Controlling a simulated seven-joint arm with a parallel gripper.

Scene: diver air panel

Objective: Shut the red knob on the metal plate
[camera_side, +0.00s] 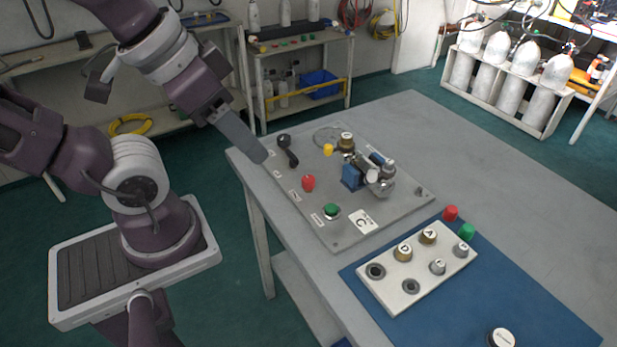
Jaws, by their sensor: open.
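The metal plate (345,231) lies on the grey table and carries several knobs and fittings. The red knob (308,183) stands near the plate's left side, between a black lever (288,150) and a green knob (331,210). I cannot tell from this view how far the red knob is turned. My gripper (262,156) is open and hangs at the plate's far left corner, left of the black lever. It is apart from the red knob and holds nothing that I can see. Its fingers overlap in this view.
A blue valve with metal fittings (372,175) rises on the plate's right part, beside brass and yellow knobs. A white block (405,286) with several caps sits on a blue mat (490,300) in front. The table (520,190) is clear to the right.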

